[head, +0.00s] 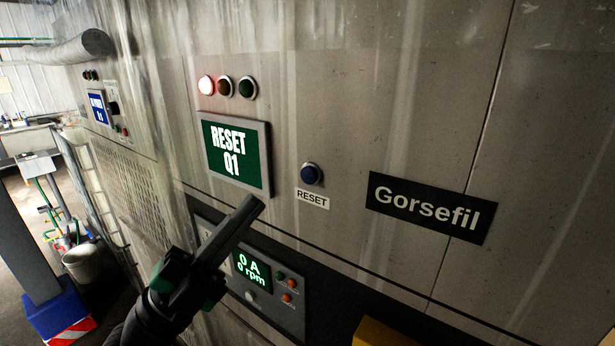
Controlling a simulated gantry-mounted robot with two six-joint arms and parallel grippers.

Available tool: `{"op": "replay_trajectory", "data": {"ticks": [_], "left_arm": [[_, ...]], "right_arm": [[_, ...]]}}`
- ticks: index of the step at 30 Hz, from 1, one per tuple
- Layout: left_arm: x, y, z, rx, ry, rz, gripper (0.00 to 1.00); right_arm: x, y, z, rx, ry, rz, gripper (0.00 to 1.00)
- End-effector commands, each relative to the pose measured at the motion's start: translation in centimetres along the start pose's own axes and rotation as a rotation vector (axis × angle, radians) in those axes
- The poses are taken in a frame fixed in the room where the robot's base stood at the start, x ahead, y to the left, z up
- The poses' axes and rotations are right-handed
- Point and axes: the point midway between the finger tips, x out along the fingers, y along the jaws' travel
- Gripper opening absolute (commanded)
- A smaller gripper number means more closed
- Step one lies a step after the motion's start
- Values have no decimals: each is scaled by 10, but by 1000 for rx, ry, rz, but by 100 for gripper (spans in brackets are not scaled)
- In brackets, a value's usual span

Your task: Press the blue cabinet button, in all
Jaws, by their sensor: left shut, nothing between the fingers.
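The blue button (311,173) is a round dark blue cap in a metal ring on the grey cabinet front. A white label (312,199) reading RESET sits just below it. The green display (236,153) to its left reads RESET 01 or Q1. My left gripper (252,208) comes in from the lower left and is shut, with nothing held. Its fingertips show to the left of and below the blue button in the picture, just under the display's lower right edge. They look apart from the button. My right gripper is not in view.
Three round lamps (227,87) sit above the display, the leftmost lit. A lower panel (253,267) reads 0 A, 0 rpm and has small buttons. A black Gorsefil sign (430,208) is at right. A yellow object (385,334) shows at the bottom. A bucket (82,264) stands far left.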

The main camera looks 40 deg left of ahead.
Motion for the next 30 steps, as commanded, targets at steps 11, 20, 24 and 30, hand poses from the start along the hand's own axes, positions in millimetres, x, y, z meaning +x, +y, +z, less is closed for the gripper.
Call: {"op": "replay_trajectory", "data": {"ticks": [11, 20, 24, 30], "left_arm": [[35, 26, 25, -3, 1, 0, 0], [54, 42, 40, -1, 2, -1, 0], [58, 43, 42, -1, 0, 0, 0], [58, 42, 41, -1, 0, 0, 0]], "right_arm": [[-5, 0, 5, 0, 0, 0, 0], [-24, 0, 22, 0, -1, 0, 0], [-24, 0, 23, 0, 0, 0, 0], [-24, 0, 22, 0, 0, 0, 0]]}}
